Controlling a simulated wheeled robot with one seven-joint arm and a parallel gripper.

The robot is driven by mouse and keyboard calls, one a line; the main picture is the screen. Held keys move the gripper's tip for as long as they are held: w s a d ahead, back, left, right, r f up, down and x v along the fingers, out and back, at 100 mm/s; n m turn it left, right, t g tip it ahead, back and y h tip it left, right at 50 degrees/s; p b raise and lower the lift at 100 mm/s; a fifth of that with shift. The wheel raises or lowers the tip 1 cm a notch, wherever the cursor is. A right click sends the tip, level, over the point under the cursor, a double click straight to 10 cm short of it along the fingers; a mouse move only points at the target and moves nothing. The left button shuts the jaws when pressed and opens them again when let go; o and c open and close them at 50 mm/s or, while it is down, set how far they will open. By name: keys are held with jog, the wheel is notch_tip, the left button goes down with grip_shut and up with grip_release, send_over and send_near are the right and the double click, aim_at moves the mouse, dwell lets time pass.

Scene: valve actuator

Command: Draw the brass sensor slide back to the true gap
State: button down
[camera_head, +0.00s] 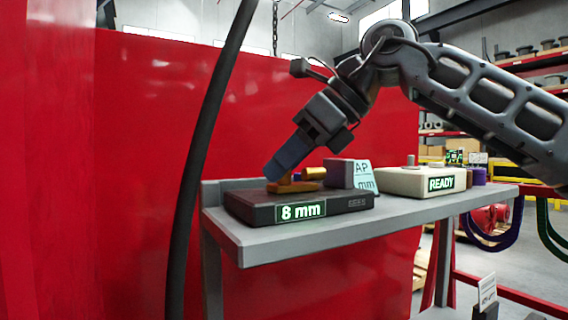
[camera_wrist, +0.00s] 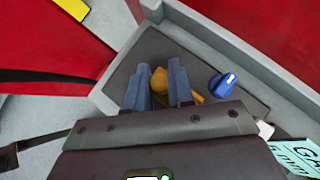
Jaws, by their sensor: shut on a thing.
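The brass sensor slide (camera_head: 295,187) sits on top of a dark unit (camera_head: 250,207) whose front display reads 8 mm. My gripper (camera_head: 277,172) reaches down onto it from the upper right, its blue fingers at the slide's left end. In the wrist view, my gripper (camera_wrist: 161,82) has its two fingers on either side of the slide's rounded brass part (camera_wrist: 159,79), shut on it. The rest of the slide is partly hidden by the fingers and gripper body. A pale card (camera_head: 363,176) behind the unit reads GAP; in the wrist view (camera_wrist: 296,155) its figure appears to be 6 mm.
A blue knob (camera_wrist: 222,84) with a white mark is on the unit, right of the fingers. A grey block (camera_head: 340,173) stands at the unit's right end. A cream box (camera_head: 405,182) reading READY is farther right on the grey shelf (camera_head: 285,246). A dark cable hangs in front at left.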

jog(key=c, duration=1)
grip_release()
jog(key=shift+b+v, duration=0.5)
jog(key=shift+v, duration=3.4)
